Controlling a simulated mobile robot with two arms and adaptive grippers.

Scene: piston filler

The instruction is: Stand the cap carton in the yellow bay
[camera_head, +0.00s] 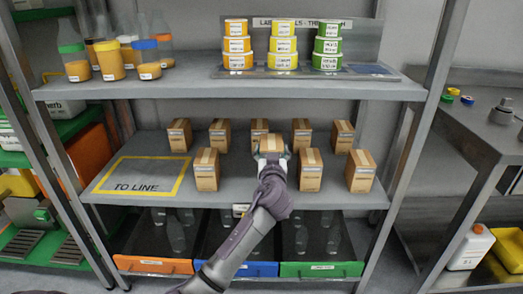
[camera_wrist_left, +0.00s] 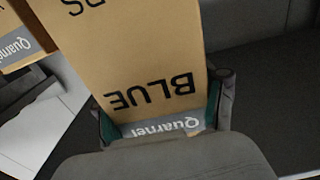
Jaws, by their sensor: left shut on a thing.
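My left gripper (camera_head: 272,155) reaches in over the middle shelf and is shut on a cardboard cap carton (camera_head: 271,143). In the left wrist view the gripper (camera_wrist_left: 162,112) has a finger on each side of the carton (camera_wrist_left: 145,55), which reads "BLUE" with a grey "Quarnel" label; the print appears upside down. My gripper and arm hide the carton's lower part in the head view, so I cannot tell whether it touches the shelf. The yellow bay (camera_head: 150,171), a yellow outline reading "TO LINE", lies empty at the shelf's left. My right gripper is not in view.
Similar cartons stand close by: one left (camera_head: 206,169), one right (camera_head: 310,169), one farther right (camera_head: 360,171), and several behind. The upper shelf (camera_head: 200,91) holds bottles and stacked label tubs. Orange, blue and green-fronted bins (camera_head: 320,270) sit below. Metal posts flank the shelf.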

